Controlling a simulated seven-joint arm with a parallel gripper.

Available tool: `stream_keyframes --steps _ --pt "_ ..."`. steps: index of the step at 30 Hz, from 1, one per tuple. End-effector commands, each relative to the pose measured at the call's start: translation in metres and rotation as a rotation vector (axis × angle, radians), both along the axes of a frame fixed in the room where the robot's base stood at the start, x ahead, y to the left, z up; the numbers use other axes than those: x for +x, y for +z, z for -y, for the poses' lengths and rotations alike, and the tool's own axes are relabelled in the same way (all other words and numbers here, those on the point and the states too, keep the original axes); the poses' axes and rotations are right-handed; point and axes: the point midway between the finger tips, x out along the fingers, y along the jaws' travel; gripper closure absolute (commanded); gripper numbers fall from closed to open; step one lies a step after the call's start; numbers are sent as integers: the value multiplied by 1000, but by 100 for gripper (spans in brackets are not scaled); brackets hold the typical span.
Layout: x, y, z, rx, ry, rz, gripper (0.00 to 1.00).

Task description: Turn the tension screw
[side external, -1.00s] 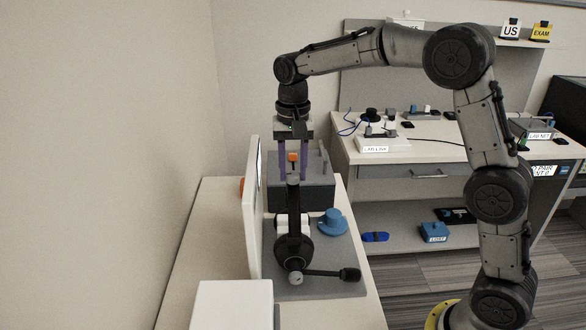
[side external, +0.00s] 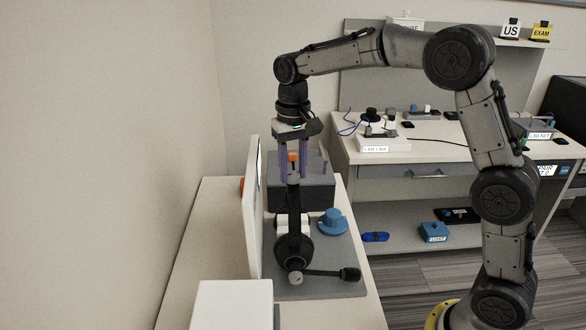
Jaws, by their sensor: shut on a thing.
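An orange tension screw (side external: 293,157) shows at the top of the headset's upright band. My gripper (side external: 296,172) points straight down over the headset top, its purple fingers on either side of the orange screw. It is shut on the screw. The fingertips are partly hidden behind the band.
A white upright panel (side external: 251,215) stands close to the left of the headset. A dark grey box (side external: 318,192) is just behind it. A blue round knob-like piece (side external: 333,221) sits to its right. A white block (side external: 232,303) is at the front.

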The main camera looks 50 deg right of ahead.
Motion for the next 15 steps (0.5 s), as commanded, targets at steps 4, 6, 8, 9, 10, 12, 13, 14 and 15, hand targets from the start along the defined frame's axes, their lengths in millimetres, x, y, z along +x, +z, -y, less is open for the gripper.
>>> stream_keyframes --steps 4,6,8,9,10,12,13,14,15 --pt "0 1 0 0 119 1 100" --pt "0 1 0 0 170 2 100" --pt "0 1 0 0 211 2 100" --pt "0 1 0 0 236 1 100" --pt "0 1 0 0 253 1 100" --pt "0 1 0 0 291 1 100" --pt "0 1 0 0 305 1 100" --pt "0 1 0 0 318 1 100" --pt "0 1 0 0 334 1 100"
